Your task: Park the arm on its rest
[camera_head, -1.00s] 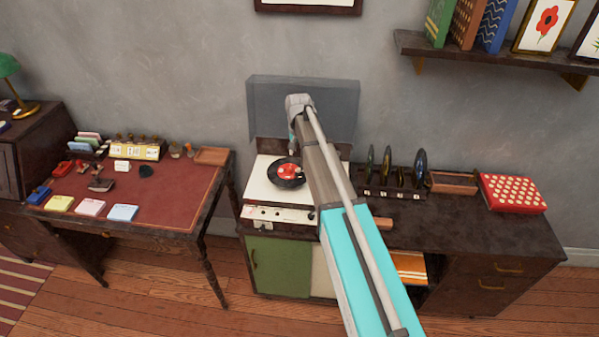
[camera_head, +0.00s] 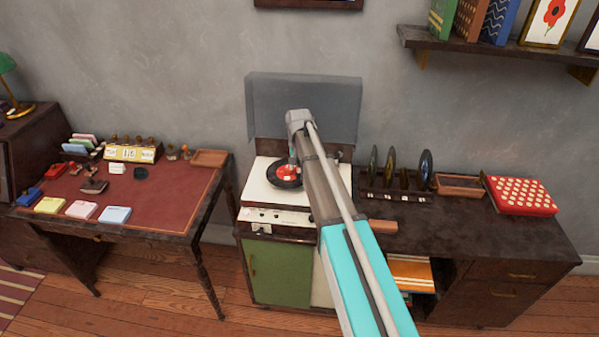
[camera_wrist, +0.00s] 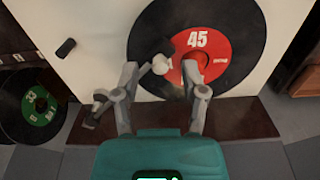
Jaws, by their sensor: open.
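The record player (camera_head: 262,190) has a white deck, with a black record (camera_head: 274,176) with a red label on its platter. The record also shows in the wrist view (camera_wrist: 150,20), its label marked 45. My gripper (camera_wrist: 160,72) is open over the record's edge and label. A small dark piece with a pale tip (camera_wrist: 162,65) shows between the fingers over the record; I cannot tell whether it is the player's arm, or whether a finger touches it. In the head view my own arm covers the right of the deck, and no arm rest can be made out.
The player's raised, translucent lid (camera_head: 285,95) stands behind my arm. A rack of upright records (camera_head: 397,180), a small tray (camera_head: 460,185) and a red spotted box (camera_head: 520,195) stand to the right. A red-topped desk (camera_head: 150,205) is at left, beyond a gap.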

